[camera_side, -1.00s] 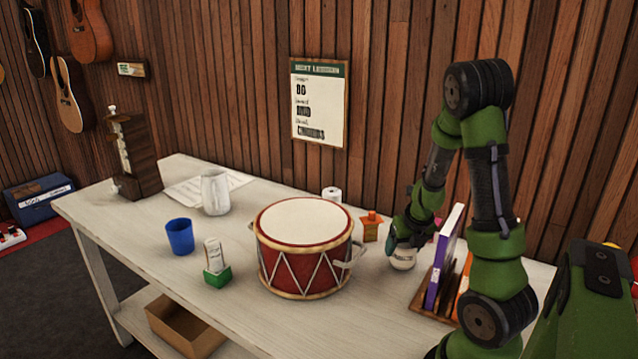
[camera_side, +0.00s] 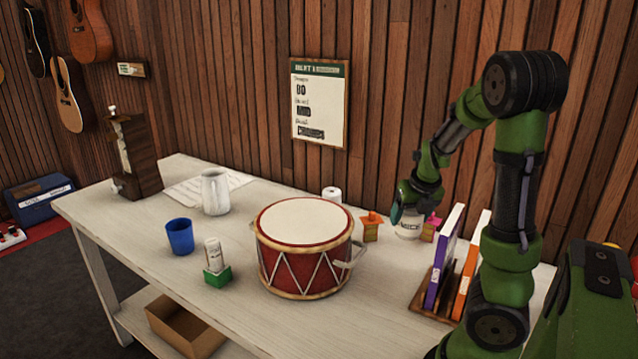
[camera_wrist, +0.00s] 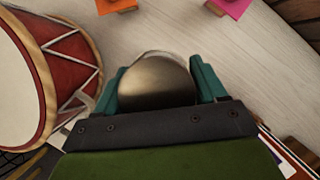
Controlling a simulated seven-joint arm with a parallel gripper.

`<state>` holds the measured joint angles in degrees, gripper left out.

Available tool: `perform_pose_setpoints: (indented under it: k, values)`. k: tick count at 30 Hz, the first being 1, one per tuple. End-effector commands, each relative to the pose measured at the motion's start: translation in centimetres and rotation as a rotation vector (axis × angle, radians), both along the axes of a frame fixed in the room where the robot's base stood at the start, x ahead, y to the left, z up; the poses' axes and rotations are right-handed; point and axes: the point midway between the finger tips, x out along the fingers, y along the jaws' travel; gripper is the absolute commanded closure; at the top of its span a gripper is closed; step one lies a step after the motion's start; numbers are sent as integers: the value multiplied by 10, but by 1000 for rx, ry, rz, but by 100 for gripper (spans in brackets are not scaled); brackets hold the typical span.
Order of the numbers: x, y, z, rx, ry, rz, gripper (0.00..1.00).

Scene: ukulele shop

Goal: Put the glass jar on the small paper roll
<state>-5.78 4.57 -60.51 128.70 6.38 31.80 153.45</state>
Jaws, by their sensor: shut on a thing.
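The glass jar (camera_side: 408,229) is held in my gripper (camera_side: 407,213), to the right of the drum. In the wrist view, its round metallic lid (camera_wrist: 158,82) sits between the two teal fingers of my gripper (camera_wrist: 160,85), which are shut on it. The jar looks upright. It appears to be off the table, but its height is hard to tell. A small white paper roll (camera_side: 332,194) stands behind the drum, near the wall, to the left of the jar; its lower part is hidden by the drum. It does not show in the wrist view.
The red and white drum (camera_side: 303,255) stands between the front of the table and the roll. An orange-topped block (camera_side: 371,228) lies between drum and jar; a pink-topped one (camera_side: 431,228) is just right of the jar. Books (camera_side: 445,262) stand in a rack.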

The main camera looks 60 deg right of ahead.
Motion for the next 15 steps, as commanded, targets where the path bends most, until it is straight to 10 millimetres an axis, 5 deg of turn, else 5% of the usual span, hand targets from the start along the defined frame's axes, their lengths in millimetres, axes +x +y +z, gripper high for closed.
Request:
perform_pose_setpoints:
  k: [7, 15]
  values:
    - [61, -43, 19, -8, 4, -33, 74]
    - [156, -43, 25, -5, 1, 12, 74]
